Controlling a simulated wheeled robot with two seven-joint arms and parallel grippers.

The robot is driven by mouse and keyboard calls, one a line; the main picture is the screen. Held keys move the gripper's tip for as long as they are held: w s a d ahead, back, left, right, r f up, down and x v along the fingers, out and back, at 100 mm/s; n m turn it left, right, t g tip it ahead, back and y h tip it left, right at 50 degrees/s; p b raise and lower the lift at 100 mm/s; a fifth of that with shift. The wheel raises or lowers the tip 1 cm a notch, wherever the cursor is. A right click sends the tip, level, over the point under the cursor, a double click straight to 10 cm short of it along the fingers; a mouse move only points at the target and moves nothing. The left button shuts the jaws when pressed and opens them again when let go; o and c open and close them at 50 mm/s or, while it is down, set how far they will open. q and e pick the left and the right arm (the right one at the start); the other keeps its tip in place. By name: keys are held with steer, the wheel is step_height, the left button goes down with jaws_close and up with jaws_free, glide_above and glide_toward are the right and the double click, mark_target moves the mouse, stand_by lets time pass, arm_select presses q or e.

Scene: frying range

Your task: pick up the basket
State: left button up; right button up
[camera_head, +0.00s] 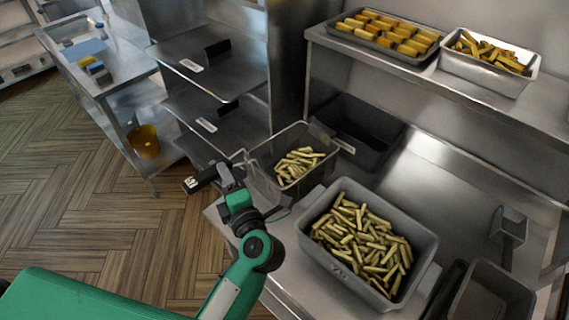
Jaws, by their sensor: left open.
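The basket (318,137) is a see-through, mesh-like container with a pile of fries (298,165) in its bottom. It stands on the steel counter, left of the grey tub. My left gripper (228,176) is open at the basket's left side, over the counter's left edge. A dark bar (203,179) with a light end lies right at its fingers. It looks like the basket's handle, but I cannot tell whether the fingers touch it. The joint between bar and basket is partly hidden by my gripper. My right gripper is not in view.
A grey tub (414,231) full of fries stands right of the basket. A dark empty bin (362,125) is close behind. A shelf above holds a tray (335,36) and a steel pan (447,66) of food. A shelved rack (250,82) stands at the back left; floor is open left.

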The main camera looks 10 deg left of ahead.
arm_select(q)
steer(key=p+x, duration=0.1)
steer(key=x, duration=0.1)
steer(key=p+x, duration=0.1)
steer(key=x, duration=0.1)
steer(key=shift+w+d+p, duration=0.1)
steer(key=shift+w+p, duration=0.2)
steer(key=shift+w, duration=0.05)
steer(key=shift+w+a+f, duration=0.1)
steer(key=shift+w+a, duration=0.15)
steer(key=shift+w, duration=0.05)
steer(key=shift+s, duration=0.1)
jaws_close()
